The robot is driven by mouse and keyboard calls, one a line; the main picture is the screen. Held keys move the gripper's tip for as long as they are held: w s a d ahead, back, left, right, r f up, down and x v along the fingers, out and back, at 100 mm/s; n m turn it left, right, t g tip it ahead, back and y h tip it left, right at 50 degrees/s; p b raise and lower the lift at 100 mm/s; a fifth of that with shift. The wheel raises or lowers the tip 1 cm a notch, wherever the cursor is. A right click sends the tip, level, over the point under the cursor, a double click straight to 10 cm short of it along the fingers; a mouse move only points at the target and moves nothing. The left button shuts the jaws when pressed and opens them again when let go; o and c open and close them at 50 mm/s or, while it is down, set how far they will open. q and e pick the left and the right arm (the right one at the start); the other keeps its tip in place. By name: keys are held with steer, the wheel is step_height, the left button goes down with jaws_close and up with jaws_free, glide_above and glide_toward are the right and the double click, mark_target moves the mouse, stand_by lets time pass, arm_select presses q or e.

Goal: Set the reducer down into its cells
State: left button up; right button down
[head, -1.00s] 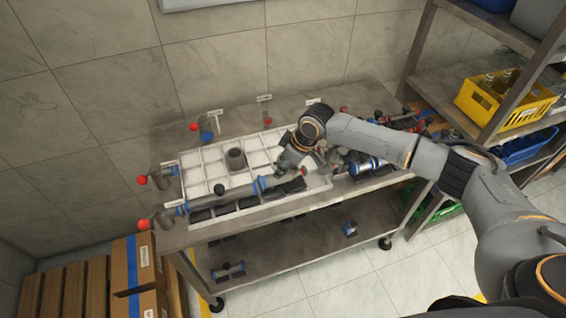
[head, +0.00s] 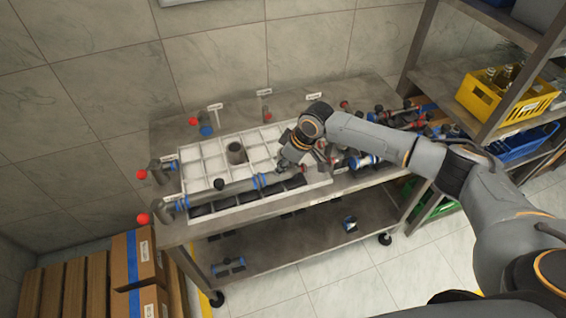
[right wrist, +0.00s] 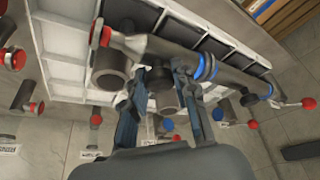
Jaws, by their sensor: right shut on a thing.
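The reducer (right wrist: 150,46) is a long dark grey tapered piece with bright blue rings, seen in the right wrist view. My right gripper (right wrist: 164,72) is shut on it. In the head view the right gripper (head: 296,160) is over the front right part of the white tray (head: 205,152), and the blue rings of the reducer (head: 258,181) show to its left, along the front cells. The arm hides the reducer's right end. I cannot tell whether the reducer touches the cell floors. My left gripper is not in view.
A grey open cylinder (head: 236,153) stands in a tray cell. Red-ended fittings (head: 160,174) line the tray's left side, and loose fittings lie to its right. A shelf with a yellow crate (head: 505,96) stands at the right. Several back cells are empty.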

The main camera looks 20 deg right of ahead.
steer(key=shift+f, duration=0.15)
steer(key=c, duration=1)
jaws_free()
steer(key=v, duration=1.2)
steer(key=shift+w, duration=0.1)
